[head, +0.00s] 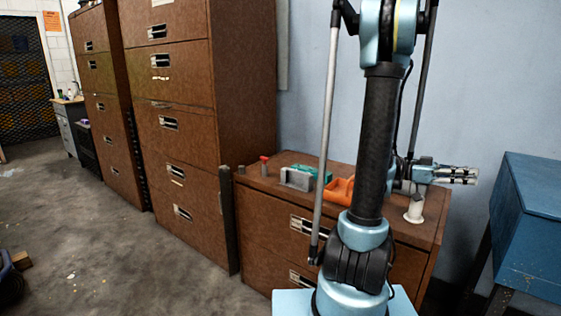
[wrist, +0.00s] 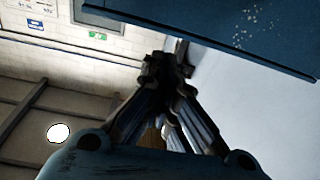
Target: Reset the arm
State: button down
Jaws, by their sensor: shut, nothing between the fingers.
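My gripper (head: 458,175) is at the right in the head view, pointing right, near the right end of the low brown cabinet (head: 272,206). Its fingers are together with nothing between them. My arm rises in front of the cabinet and hides part of its top. In the wrist view my gripper (wrist: 163,65) shows as dark fingers meeting in the middle, with a wall and ceiling behind.
On the cabinet top are an orange object (head: 340,190), a grey block (head: 296,179), a green object (head: 306,170) and a white spool-like piece (head: 414,210). Tall brown cabinets (head: 180,100) stand left. A blue box (head: 535,220) stands right. The left floor is mostly open.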

jog(key=w+a+f+n+t+y, duration=0.3)
jog(key=a+f+n+t+y, duration=0.4)
jog(key=a+f+n+t, duration=0.6)
jog(key=s+a+f+n+y, duration=0.1)
jog(key=a+n+y, duration=0.3)
jog(key=a, duration=0.8)
jog(key=s+a+f+n+y, duration=0.1)
jog(key=a+f+n+y, duration=0.2)
jog(key=a+n, duration=0.4)
jog(key=a+y, duration=0.1)
jog(key=a, duration=0.4)
jog(key=shift+s+f+y, duration=0.25)
jog(key=shift+s+y, duration=0.05)
jog(key=shift+y, duration=0.1)
